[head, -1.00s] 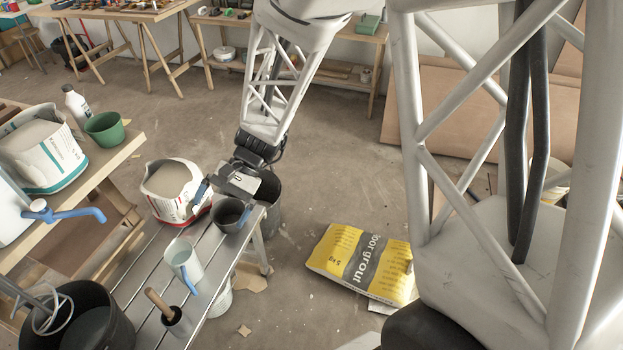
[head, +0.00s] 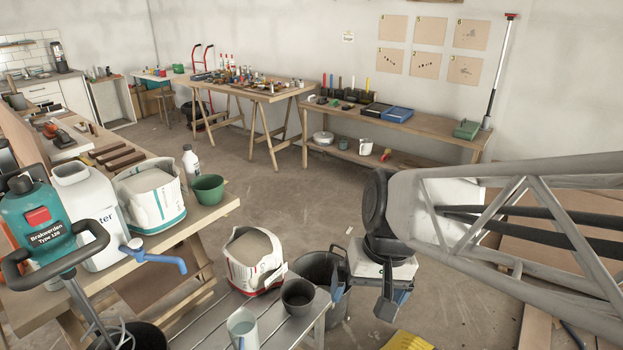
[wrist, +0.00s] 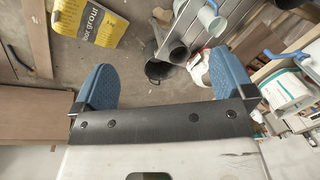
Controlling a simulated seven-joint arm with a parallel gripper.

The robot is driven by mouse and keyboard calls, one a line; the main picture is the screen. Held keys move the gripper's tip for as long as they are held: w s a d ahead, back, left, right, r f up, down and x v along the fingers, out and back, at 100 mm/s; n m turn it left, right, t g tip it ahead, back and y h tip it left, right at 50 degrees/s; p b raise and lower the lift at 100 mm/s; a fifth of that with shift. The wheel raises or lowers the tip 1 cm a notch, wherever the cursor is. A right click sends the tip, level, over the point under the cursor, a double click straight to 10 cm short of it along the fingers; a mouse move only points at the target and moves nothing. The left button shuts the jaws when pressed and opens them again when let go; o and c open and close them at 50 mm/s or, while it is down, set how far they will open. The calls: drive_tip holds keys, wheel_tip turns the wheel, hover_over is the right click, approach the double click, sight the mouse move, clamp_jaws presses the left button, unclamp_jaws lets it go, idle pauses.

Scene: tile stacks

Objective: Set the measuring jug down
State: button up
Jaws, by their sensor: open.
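The measuring jug, pale with a blue handle (head: 242,328), stands upright on the slatted bench (head: 205,330) at the bottom of the head view. It also shows in the wrist view (wrist: 209,18), near the top. A dark grey cup (head: 298,297) stands at the bench's right end, and a white and red bag of powder (head: 252,265) is behind it. My gripper (head: 367,298) is open and empty, to the right of the bench and apart from jug and cup. Its two blue fingers are spread wide in the wrist view (wrist: 163,80).
A black bucket (head: 318,270) stands on the floor beside the bench end. A yellow floor grout bag (wrist: 92,20) lies on the floor. A wooden table at left holds a water canister (head: 85,215), a green bucket (head: 208,189) and another powder bag (head: 148,200).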

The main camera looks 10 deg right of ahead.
drive_tip(key=s+d+r+n+t+h, duration=0.1)
drive_tip(key=s+d+r+t+h, duration=0.1)
drive_tip(key=s+d+r, duration=0.1)
drive_tip(key=shift+s+r, duration=0.25)
drive_tip(key=shift+s, duration=0.15)
